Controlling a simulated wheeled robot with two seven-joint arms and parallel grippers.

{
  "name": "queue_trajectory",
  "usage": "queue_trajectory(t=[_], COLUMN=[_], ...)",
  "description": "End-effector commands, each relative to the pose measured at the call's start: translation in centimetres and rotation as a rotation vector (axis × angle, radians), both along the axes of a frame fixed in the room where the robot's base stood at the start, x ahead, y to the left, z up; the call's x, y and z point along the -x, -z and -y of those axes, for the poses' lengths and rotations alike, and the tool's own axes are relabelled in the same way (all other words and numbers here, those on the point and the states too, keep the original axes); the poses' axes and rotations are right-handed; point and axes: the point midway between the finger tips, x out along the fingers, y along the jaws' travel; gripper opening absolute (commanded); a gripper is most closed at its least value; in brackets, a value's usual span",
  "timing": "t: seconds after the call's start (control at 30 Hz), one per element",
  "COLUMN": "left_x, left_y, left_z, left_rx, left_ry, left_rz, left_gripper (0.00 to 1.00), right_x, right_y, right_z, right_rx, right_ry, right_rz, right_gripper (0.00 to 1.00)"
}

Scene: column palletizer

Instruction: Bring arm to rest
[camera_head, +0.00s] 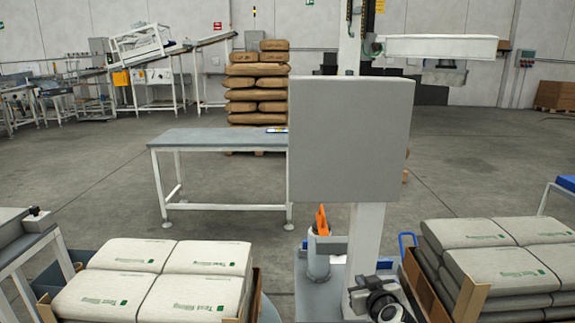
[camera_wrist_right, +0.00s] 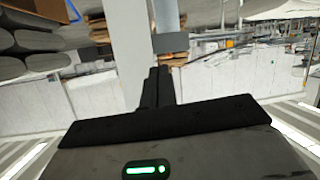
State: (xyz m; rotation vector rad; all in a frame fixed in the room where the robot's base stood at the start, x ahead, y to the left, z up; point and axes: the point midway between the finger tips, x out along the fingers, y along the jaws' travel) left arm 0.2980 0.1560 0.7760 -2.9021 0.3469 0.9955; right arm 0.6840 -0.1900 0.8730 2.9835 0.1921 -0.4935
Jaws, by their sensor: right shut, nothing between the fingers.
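My right gripper (camera_wrist_right: 160,72) shows in the right wrist view with its two dark fingers together and nothing between them. That view is upside down, with sacks and the floor side at the top. The fingers point towards a pale upright post (camera_wrist_right: 127,50) and are apart from the sacks. In the head view I cannot clearly make out the right gripper's fingers. My left gripper is in neither view.
A large grey panel (camera_head: 350,140) on a white column blocks the middle. Sack stacks stand at the front left (camera_head: 155,275) and front right (camera_head: 500,265). A grey-topped table (camera_head: 215,140) stands behind, before brown sacks (camera_head: 257,95). Open floor lies at left and back right (camera_head: 460,150).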

Motion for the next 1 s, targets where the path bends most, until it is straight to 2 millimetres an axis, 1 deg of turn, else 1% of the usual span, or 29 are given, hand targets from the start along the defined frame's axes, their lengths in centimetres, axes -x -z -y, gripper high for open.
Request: queue_trajectory(t=[0.03, 0.07, 0.1, 0.17, 0.2, 0.23, 0.27, 0.3, 0.33, 0.37, 0.4, 0.5, 0.6, 0.7, 0.8, 1.0], left_x=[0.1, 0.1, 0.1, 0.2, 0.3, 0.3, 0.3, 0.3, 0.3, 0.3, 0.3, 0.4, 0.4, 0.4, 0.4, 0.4], left_y=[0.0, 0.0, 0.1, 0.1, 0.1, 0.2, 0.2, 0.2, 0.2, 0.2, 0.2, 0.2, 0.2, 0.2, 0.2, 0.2], left_z=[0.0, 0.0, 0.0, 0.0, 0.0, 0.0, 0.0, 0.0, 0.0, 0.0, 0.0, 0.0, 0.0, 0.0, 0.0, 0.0], left_rx=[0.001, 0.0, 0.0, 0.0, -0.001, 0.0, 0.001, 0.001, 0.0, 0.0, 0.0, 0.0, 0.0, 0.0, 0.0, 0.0], left_ry=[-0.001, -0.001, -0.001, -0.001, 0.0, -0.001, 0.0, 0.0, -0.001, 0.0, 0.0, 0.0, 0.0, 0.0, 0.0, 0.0], left_rz=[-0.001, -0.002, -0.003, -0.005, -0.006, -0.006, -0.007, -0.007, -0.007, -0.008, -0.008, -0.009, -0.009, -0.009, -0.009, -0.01], left_gripper=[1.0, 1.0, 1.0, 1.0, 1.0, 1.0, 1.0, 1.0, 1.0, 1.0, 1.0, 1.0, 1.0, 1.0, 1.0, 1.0], right_x=[2.6, 4.1, 6.1, 9.5, 11.9, 13.8, 15.8, 18.4, 20.4, 22.3, 24.6, 29.3, 33.0, 36.1, 38.8, 43.4], right_y=[1.5, 2.2, 3.0, 4.0, 4.6, 5.0, 5.3, 5.5, 5.7, 5.7, 5.6, 5.1, 4.4, 3.5, 2.6, 0.7], right_z=[0.8, 1.0, 1.2, 1.3, 1.3, 1.3, 1.3, 1.3, 1.2, 1.2, 1.1, 1.0, 1.0, 1.0, 1.1, 1.2], right_rx=[0.014, 0.018, 0.025, 0.035, 0.043, 0.05, 0.056, 0.065, 0.07, 0.076, 0.081, 0.091, 0.095, 0.098, 0.099, 0.095], right_ry=[-0.033, -0.055, -0.081, -0.114, -0.13, -0.141, -0.148, -0.154, -0.154, -0.153, -0.147, -0.125, -0.098, -0.071, -0.041, 0.017], right_rz=[-0.045, -0.075, -0.121, -0.197, -0.251, -0.295, -0.339, -0.398, -0.443, -0.484, -0.534, -0.633, -0.709, -0.768, -0.82, -0.902], right_gripper=[0.0, 0.0, 0.0, 0.0, 0.0, 0.0, 0.0, 0.0, 0.0, 0.0, 0.0, 0.0, 0.0, 0.0, 0.0, 0.0])
